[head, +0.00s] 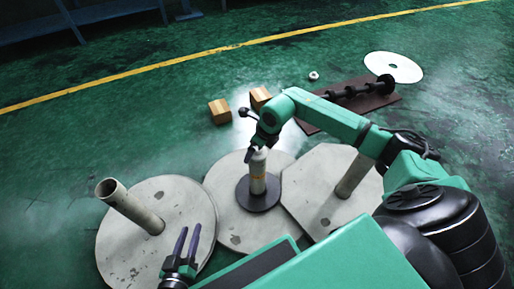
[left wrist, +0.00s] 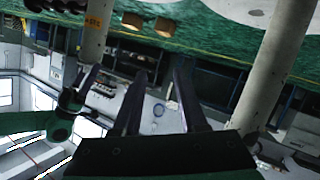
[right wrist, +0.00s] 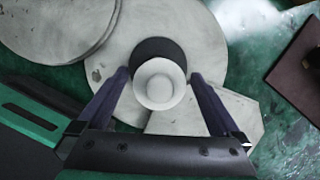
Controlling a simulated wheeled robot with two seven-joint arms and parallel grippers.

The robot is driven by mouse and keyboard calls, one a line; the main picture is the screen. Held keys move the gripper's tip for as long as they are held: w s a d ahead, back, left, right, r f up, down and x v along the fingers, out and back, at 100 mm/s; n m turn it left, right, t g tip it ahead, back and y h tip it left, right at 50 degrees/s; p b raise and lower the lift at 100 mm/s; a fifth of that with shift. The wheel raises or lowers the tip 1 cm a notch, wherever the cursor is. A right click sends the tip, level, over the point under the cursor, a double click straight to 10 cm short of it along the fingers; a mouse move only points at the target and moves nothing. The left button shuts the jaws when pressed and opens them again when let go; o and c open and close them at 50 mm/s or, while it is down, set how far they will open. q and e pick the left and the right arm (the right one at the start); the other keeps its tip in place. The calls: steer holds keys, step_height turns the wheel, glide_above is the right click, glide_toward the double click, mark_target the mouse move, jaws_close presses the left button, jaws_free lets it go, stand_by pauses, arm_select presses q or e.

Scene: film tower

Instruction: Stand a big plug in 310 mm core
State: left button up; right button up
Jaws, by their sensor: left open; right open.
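A grey core (head: 258,172) with an orange label stands upright on a black round base (head: 258,199) on the middle slab. My right gripper (head: 257,148) is over its top, open. In the right wrist view a pale round top (right wrist: 160,83) with a raised inner circle lies between the open fingers, apart from both. I cannot tell whether it is a plug seated in the core. My left gripper (head: 187,243) is open and empty near the left slab.
Two wooden blocks (head: 219,111) and a small white ring (head: 314,76) lie behind. A black shaft (head: 356,88) lies on a brown mat (head: 385,100), with a white disc (head: 394,67) beyond.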

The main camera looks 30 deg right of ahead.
steer(key=shift+w+f, duration=0.1)
steer(key=shift+f, duration=0.35)
arm_select(q)
steer(key=w+r+t, duration=0.5)
steer(key=w+r, duration=0.6)
steer(key=r, duration=0.5)
arm_select(e)
steer(key=shift+r, duration=0.2)
steer(key=p+v, duration=0.1)
steer(key=v, duration=0.1)
steer(key=shift+r+p, duration=0.3)
steer(key=shift+p, duration=0.05)
arm_select(q)
steer(key=s+f+g+p, duration=0.2)
steer(key=s+f+g, duration=0.3)
steer(key=s+f, duration=0.8)
arm_select(e)
steer(key=v, duration=0.3)
steer(key=shift+r, duration=0.1)
arm_select(q)
steer(key=w+r+g+p, duration=0.1)
steer(key=w+r+p, duration=0.1)
steer(key=shift+r+p, duration=0.3)
steer(key=shift+p, duration=0.1)
arm_select(e)
steer(key=v, duration=0.9)
steer(key=shift+s, duration=0.25)
